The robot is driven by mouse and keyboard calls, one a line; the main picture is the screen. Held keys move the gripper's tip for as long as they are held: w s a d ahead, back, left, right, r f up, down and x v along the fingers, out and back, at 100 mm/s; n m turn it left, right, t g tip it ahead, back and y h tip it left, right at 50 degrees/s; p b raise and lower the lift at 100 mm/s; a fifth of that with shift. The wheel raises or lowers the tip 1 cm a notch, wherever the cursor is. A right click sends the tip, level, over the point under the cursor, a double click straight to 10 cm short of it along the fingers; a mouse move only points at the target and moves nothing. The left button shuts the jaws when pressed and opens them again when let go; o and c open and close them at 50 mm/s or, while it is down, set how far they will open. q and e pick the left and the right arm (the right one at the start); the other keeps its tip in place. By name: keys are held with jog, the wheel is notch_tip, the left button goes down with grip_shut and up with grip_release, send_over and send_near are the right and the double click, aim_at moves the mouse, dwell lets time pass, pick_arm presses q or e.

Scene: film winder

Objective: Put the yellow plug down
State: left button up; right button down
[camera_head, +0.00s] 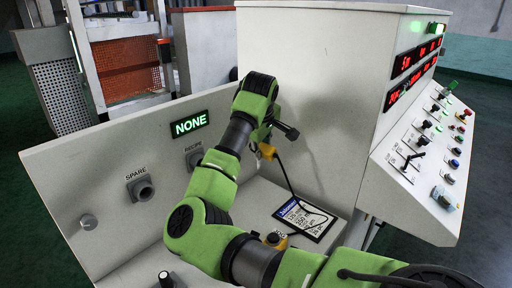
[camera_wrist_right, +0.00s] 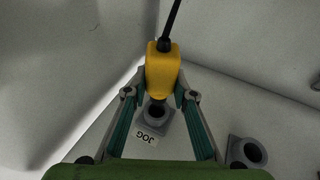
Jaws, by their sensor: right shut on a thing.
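The yellow plug (camera_head: 267,151) is held by my right gripper (camera_head: 268,140) in front of the tall white cabinet, above the low white panel. In the right wrist view the yellow plug (camera_wrist_right: 163,72) sits between the two fingers of the right gripper (camera_wrist_right: 158,90), with a black cable rising from its top. A grey socket labelled JOG (camera_wrist_right: 156,113) shows behind the plug's lower end. Whether the plug touches it cannot be told. My left gripper is not in view.
A second grey socket (camera_wrist_right: 246,153) lies to the right in the wrist view. A SPARE socket (camera_head: 140,187) and a lit NONE display (camera_head: 190,124) are on the upright panel. A printed card (camera_head: 305,217) lies on the ledge, near another yellow object (camera_head: 276,240). Switches line the cabinet's sloped right face.

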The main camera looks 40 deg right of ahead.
jog(key=shift+w+a+r+p, duration=0.15)
jog(key=shift+w+p, duration=0.8)
jog(key=shift+w, duration=1)
jog(key=shift+s, duration=0.1)
jog(key=shift+s+f+b, duration=0.25)
jog(key=shift+s+b, duration=0.15)
jog(key=shift+s, duration=0.45)
jog(key=shift+s+b, duration=0.75)
jog(key=shift+s, duration=0.15)
jog(key=w+p, duration=0.3)
jog(key=w, duration=0.2)
jog(key=shift+r, duration=0.15)
